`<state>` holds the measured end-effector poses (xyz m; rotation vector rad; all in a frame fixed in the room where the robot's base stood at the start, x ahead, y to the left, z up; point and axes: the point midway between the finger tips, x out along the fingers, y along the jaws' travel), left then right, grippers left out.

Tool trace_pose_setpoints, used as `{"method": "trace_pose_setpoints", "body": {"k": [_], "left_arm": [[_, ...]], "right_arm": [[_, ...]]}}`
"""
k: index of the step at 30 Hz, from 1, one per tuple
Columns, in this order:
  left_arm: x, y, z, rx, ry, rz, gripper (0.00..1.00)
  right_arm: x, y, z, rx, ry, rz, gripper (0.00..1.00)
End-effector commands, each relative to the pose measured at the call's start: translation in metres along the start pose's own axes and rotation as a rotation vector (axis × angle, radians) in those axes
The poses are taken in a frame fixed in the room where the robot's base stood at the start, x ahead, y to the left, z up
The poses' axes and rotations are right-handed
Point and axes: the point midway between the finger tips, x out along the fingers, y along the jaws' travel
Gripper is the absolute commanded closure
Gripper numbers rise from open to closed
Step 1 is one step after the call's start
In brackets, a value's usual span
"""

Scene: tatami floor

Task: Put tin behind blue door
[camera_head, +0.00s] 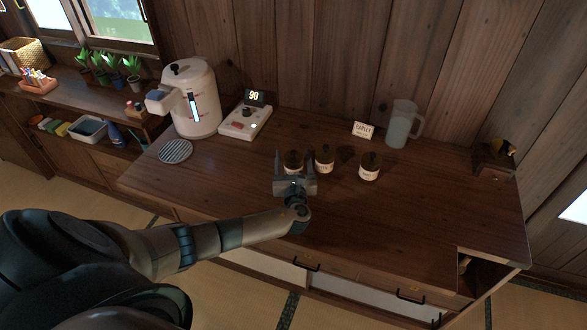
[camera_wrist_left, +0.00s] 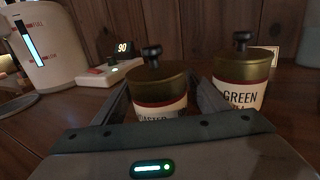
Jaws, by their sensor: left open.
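Three dark tins with brass-brown lids, black knobs and white labels stand upright on the wooden counter. The left tin (camera_head: 293,156) is between the fingers of my left gripper (camera_head: 294,168), which is open around it. The left wrist view also shows this tin (camera_wrist_left: 157,88), its label partly hidden by the gripper body. The middle tin (camera_head: 324,161) stands close to the right finger; its label reads "GREEN" in the left wrist view (camera_wrist_left: 241,80). The right tin (camera_head: 369,168) stands apart. No blue door can be made out. My right gripper is not in view.
On the counter (camera_head: 420,215) are a white dispenser (camera_head: 196,105), a scale reading 90 (camera_head: 244,122), a round grey coaster (camera_head: 175,151), a barley card (camera_head: 363,130), a clear jug (camera_head: 402,125) and a dark wooden box (camera_head: 492,158). The counter's front right is clear.

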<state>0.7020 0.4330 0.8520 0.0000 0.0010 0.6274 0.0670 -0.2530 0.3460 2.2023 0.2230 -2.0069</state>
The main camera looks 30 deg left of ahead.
Motion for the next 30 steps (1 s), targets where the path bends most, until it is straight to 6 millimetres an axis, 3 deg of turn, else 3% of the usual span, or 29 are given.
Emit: {"method": "trace_pose_setpoints", "body": {"k": [8,15,17,30], "left_arm": [[-0.0004,0.0000,-0.0001,0.000,0.000,0.000,0.33],[-0.0004,0.0000,-0.0001,0.000,0.000,0.000,0.87],[-0.0001,-0.0001,0.0010,0.000,-0.001,0.000,0.92],[0.0000,-0.0003,0.0090,-0.002,-0.002,0.000,0.92]], "right_arm": [[0.0001,-0.0005,-0.0001,0.000,0.000,-0.001,0.69],[0.0000,0.0012,0.0003,0.000,0.000,0.001,0.69],[-0.0001,0.0020,0.0005,-0.001,-0.001,0.002,0.69],[0.0015,0.0053,0.0015,-0.002,-0.001,0.005,0.69]]}}
